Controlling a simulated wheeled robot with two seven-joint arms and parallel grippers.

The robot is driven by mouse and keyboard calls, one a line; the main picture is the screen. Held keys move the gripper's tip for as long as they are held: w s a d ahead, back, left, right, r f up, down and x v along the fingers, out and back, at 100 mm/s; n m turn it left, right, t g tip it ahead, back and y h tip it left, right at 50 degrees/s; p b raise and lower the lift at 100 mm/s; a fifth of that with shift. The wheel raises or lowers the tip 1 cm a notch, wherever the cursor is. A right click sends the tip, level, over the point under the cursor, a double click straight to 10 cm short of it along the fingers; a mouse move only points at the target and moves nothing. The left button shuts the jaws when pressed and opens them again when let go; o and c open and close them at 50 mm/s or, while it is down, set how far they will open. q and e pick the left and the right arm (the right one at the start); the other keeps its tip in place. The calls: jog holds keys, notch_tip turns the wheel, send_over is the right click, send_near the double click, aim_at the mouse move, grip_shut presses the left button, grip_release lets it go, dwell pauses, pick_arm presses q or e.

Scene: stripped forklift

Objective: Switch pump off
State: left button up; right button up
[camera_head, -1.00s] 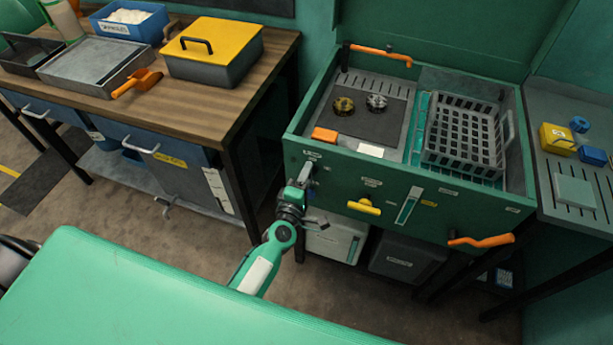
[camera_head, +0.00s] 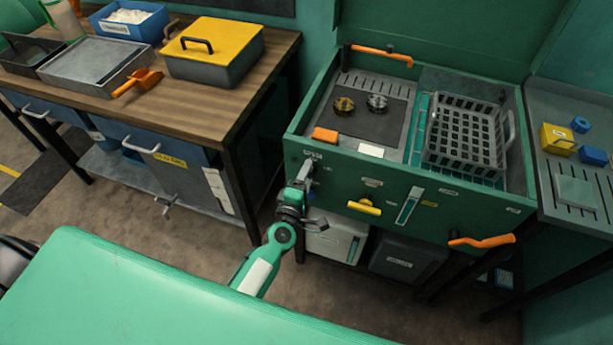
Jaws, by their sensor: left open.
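A green wash station (camera_head: 462,203) with a sunken top stands at the centre right. A small label sits at the upper left of its front panel. Just below that label is a small grey part (camera_head: 307,168), which I take for the pump switch. Its on or off position is too small to tell. My left gripper (camera_head: 303,184) is open, right in front of this part and partly covering it. I cannot tell whether they touch. My right gripper is not in view.
A yellow handle (camera_head: 364,206) and an orange lever (camera_head: 482,241) stick out of the front panel. A wooden bench (camera_head: 205,112) with a yellow-lidded box (camera_head: 213,50) stands left. Bare floor lies between.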

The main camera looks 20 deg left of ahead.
pick_arm(q)
jog(key=s+b, duration=0.2)
jog(key=s, duration=1.1)
jog(key=shift+s+a, duration=0.25)
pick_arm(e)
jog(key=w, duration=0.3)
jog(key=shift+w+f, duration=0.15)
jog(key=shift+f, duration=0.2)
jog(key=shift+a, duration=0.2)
